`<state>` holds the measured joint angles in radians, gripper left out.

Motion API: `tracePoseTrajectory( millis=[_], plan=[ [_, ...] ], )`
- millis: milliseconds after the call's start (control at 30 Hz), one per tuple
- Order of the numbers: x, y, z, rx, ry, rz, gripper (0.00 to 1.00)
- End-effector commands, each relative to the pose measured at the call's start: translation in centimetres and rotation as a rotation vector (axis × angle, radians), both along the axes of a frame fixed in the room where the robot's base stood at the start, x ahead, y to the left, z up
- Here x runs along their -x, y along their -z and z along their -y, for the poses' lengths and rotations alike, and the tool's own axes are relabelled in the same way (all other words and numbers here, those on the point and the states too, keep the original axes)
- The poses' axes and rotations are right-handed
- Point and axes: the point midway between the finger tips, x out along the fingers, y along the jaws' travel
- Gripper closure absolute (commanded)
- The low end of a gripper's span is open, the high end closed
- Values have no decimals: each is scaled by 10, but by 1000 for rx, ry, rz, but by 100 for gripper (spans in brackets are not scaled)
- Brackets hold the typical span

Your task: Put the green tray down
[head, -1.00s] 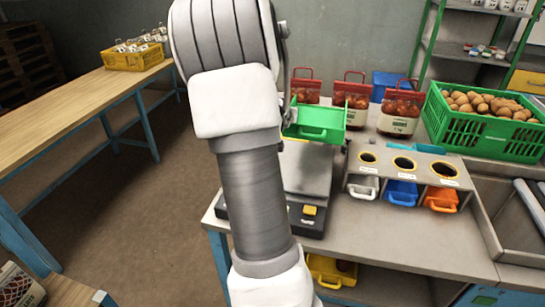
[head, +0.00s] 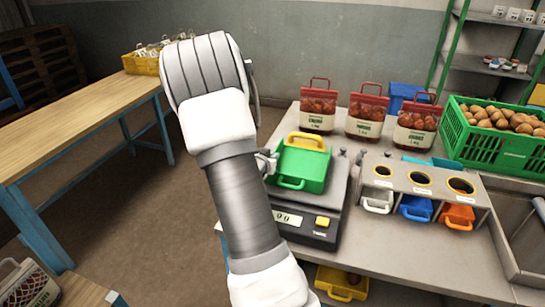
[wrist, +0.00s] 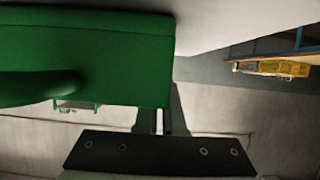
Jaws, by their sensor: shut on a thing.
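The green tray (head: 302,170) is over the weighing scale (head: 338,200) in the head view, with its handle toward me. I cannot tell if its underside touches the scale. My gripper (head: 268,163) is shut on the tray's left side, mostly hidden behind my arm. In the wrist view the green tray (wrist: 90,60) fills the upper left, close to my gripper (wrist: 158,122). A yellow handle-like part (head: 307,140) shows at the tray's far edge; what it belongs to is partly hidden.
Several red sacks (head: 367,115) stand behind the scale. To the right are a holed rack (head: 400,175) with white, blue and orange trays below, and a green crate (head: 480,145) of potatoes. A wooden table (head: 70,130) stands at left.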

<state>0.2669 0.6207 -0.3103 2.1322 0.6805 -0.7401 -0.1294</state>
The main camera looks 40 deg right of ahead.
Motion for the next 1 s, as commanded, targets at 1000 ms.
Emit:
tracePoseTrajectory(
  millis=[1000],
  plan=[
    [11, -13, -24, 1, -3, 3, 64]
  ],
)
